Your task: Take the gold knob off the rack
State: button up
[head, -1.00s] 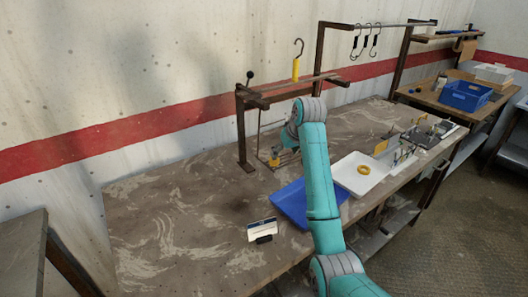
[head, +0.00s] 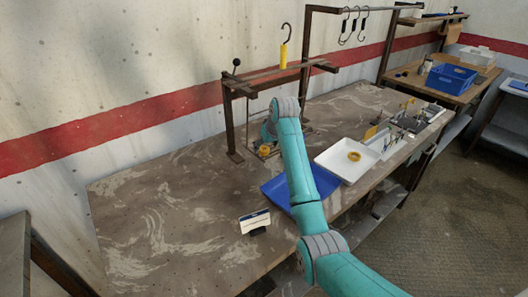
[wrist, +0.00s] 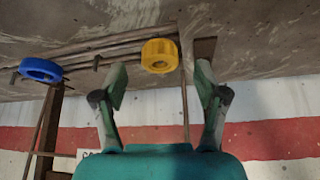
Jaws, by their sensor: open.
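A gold knob (head: 265,150) sits low at the rack, beside my gripper, in the head view. In the wrist view the ribbed gold knob (wrist: 160,55) is near the top middle, on the thin bars of the rack (wrist: 118,42). My gripper (wrist: 162,75) is open, with one finger to each side of the knob's line; the knob shows just beyond the fingertips. I cannot tell whether either finger touches it. A blue knob (wrist: 41,70) is on the bars to the left. In the head view my arm hides much of the gripper and the rack's lower part.
A small card stand (head: 255,222) stands in front. The bench's left part is clear.

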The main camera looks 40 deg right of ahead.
jog(key=shift+x, duration=1.05)
jog(key=c, duration=1.2)
jog(key=shift+r, duration=0.15)
jog(key=shift+c, duration=0.2)
